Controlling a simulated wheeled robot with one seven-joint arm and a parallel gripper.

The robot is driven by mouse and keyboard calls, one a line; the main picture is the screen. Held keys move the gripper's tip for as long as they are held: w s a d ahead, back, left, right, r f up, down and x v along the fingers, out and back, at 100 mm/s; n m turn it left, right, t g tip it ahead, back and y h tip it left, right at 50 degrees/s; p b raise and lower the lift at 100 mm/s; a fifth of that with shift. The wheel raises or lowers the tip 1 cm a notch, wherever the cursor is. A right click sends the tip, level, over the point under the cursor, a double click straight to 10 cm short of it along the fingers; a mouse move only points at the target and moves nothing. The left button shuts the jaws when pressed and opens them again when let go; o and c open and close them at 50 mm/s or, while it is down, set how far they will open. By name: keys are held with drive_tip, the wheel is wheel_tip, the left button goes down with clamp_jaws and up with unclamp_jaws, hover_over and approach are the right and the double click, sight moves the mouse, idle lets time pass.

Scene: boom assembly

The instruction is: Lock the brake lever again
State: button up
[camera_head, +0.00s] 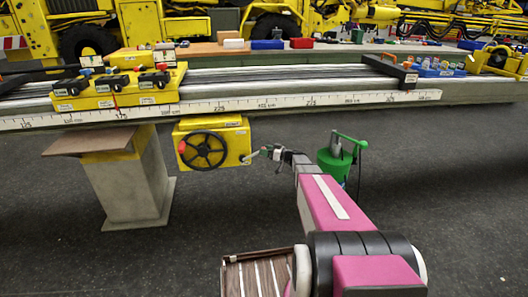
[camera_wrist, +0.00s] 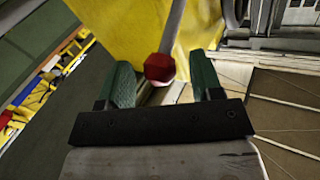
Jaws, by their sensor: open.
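The brake lever appears to be the grey rod (camera_wrist: 173,25) with a red knob (camera_wrist: 159,67) on its end, in front of a yellow surface in the wrist view. The knob appears between the two green fingers of my gripper (camera_wrist: 167,85), which stand apart on either side. I cannot tell whether either finger touches it. In the head view my gripper (camera_head: 265,152) is at the right side of the yellow box (camera_head: 232,137) with a black handwheel (camera_head: 203,150). The lever is small there and partly hidden by the gripper.
A long beam with a white measuring scale (camera_head: 290,102) runs just above my gripper. A grey pedestal (camera_head: 133,185) stands at left. Open dark floor (camera_head: 440,200) lies at right.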

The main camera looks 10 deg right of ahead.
drive_tip(key=shift+w+a, duration=0.3)
drive_tip(key=shift+a, duration=0.15)
clamp_jaws()
drive_tip(key=shift+s+a+r+n+g+h, duration=0.1)
drive_tip(key=shift+a+r+n+g+h, duration=0.3)
drive_tip(key=shift+r+h, duration=0.35)
drive_tip(key=shift+a+r+n+g+h, duration=0.2)
drive_tip(key=shift+a+r+n+h, duration=0.3)
drive_tip(key=shift+r, duration=0.4)
drive_tip(key=shift+a+r+n+g+h, duration=0.3)
drive_tip(key=shift+a+r+n+h, duration=0.1)
drive_tip(key=shift+a+r+h, duration=0.6)
drive_tip(key=shift+a+f, duration=0.1)
drive_tip(key=shift+f, duration=0.05)
unclamp_jaws()
